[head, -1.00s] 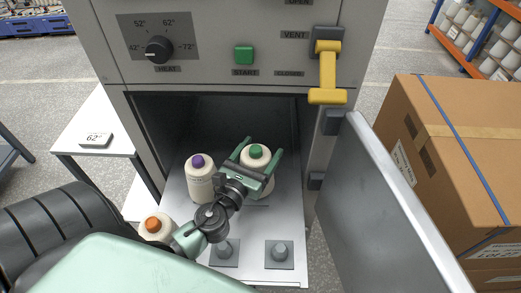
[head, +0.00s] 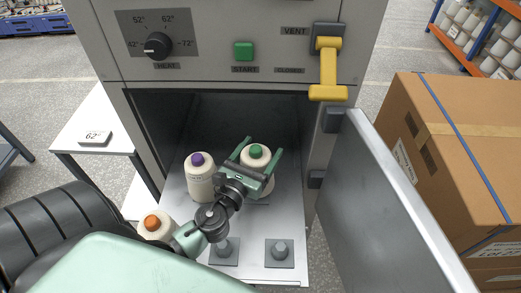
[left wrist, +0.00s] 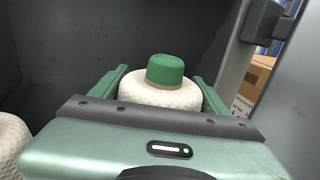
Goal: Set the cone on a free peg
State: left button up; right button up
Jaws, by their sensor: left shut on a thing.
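My left gripper (head: 262,160) is shut on the cream cone with the green top (head: 257,153), inside the open cabinet at its back right. In the left wrist view the green-topped cone (left wrist: 165,72) stands upright between the fingers. A cream cone with a purple top (head: 200,180) stands upright on the tray (head: 256,228), left of my gripper. Two bare pegs on dark square plates show at the front of the tray, the left peg (head: 224,247) and the right peg (head: 279,249). A cone with an orange top (head: 153,224) stands at the left, partly hidden by my arm. My right gripper is out of view.
The cabinet door (head: 390,205) stands open on the right, beside a large cardboard box (head: 460,150). A yellow vent handle (head: 328,75) hangs above the opening. A white side table (head: 95,155) with a "62" card stands at the left.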

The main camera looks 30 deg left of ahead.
pick_arm(q)
jog(key=shift+f+b, duration=0.85)
jog(key=shift+f, duration=0.2)
jog(key=shift+f+b, duration=0.95)
jog(key=shift+f, duration=0.05)
dwell(0.4)
jog(key=o, duration=2.1)
jog(key=shift+o, duration=0.2)
jog(key=shift+s+f, duration=0.1)
jog(key=shift+s, duration=0.35)
jog(key=s+b, duration=0.2)
jog(key=s, duration=0.3)
jog(key=shift+s+d+f+b, duration=0.1)
jog(key=shift+s+d+b, duration=0.1)
jog(key=shift+d+b, duration=0.2)
jog(key=shift+s+r, duration=0.25)
jog(key=shift+s, duration=0.45)
